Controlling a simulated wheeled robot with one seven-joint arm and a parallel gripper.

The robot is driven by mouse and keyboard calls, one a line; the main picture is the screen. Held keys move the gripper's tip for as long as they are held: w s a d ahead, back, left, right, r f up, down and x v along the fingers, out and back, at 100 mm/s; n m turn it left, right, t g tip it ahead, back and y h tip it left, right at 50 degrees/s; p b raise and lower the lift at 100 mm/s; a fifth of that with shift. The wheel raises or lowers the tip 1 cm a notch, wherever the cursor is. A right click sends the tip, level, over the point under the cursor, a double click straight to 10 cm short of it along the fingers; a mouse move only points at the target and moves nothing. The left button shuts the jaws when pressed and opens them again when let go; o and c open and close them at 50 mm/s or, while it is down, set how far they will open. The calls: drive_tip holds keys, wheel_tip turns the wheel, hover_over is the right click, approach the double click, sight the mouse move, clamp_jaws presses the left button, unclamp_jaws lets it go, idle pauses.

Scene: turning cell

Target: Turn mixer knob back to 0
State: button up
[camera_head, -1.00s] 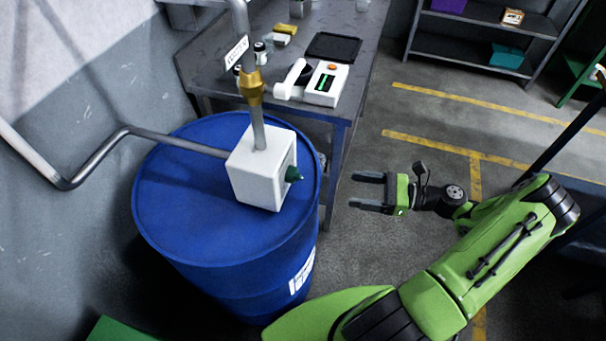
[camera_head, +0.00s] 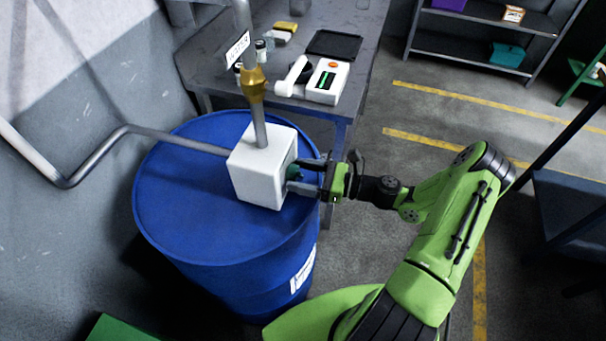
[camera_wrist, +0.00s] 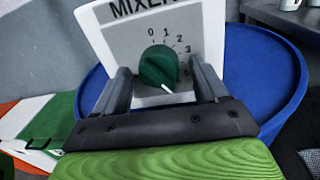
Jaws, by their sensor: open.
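The mixer box (camera_head: 259,178) is white and stands on the blue drum (camera_head: 170,215). Its face in the wrist view reads "MIXER" in part, with a dial scale running from 0 at the top round the right side. The green knob (camera_wrist: 158,66) sits in the middle of that face, and its white pointer mark is at the lower right, past 3, away from 0. In the head view the knob (camera_head: 293,172) is partly hidden by the fingers. My gripper (camera_head: 306,177) is open, with one finger on each side of the knob. In the wrist view gaps show between fingers and knob.
A grey pipe enters the box from the left and another rises from its top with a brass fitting (camera_head: 253,83). A table (camera_head: 215,70) behind holds a white device with a handset (camera_head: 327,82) and a black tray (camera_head: 334,45).

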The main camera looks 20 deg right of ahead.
drive_tip(key=c, duration=1.1)
drive_tip(key=shift+o, duration=0.2)
